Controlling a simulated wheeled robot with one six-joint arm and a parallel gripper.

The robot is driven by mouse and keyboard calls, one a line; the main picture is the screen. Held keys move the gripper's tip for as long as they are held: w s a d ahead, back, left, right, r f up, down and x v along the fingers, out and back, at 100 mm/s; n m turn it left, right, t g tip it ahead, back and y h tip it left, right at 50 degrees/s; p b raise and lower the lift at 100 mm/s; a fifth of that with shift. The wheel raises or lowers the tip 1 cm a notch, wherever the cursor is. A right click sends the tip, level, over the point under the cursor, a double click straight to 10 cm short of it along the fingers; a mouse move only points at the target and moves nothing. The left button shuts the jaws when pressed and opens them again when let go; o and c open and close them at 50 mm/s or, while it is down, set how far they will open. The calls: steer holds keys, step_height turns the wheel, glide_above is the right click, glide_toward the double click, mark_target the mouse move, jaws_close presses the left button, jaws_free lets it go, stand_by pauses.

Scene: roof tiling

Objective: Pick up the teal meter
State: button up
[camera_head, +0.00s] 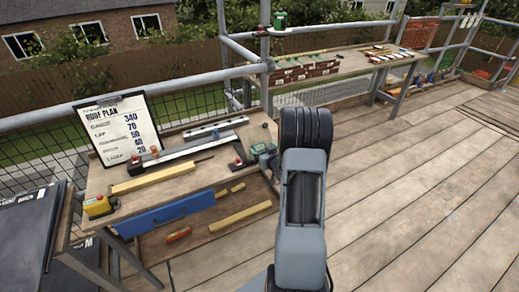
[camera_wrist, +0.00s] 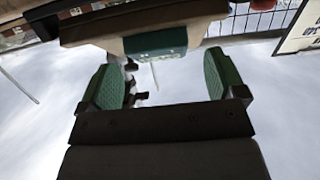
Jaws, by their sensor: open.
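The teal meter (camera_wrist: 156,41) shows in the wrist view as a small boxy teal body at the edge of a wooden bench top, ahead of and between my fingers. In the head view a small teal shape (camera_head: 260,149), which looks like the same meter, sits at the right end of the workbench (camera_head: 100,182), close beside my arm. My gripper (camera_wrist: 164,84) has two green ridged fingers spread wide apart, with nothing between them. The meter is beyond the fingertips and apart from them. In the head view my arm hides most of the gripper.
A roof plan clipboard (camera_head: 122,129) stands at the bench's back left. A yellow tape measure (camera_head: 99,206), wooden strips and metal rails lie on the bench. A second bench (camera_head: 345,63) stands behind. Deck at right is clear.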

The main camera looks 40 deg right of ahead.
steer(key=shift+x, duration=1.45)
steer(key=c, duration=1.1)
steer(key=shift+r, duration=0.15)
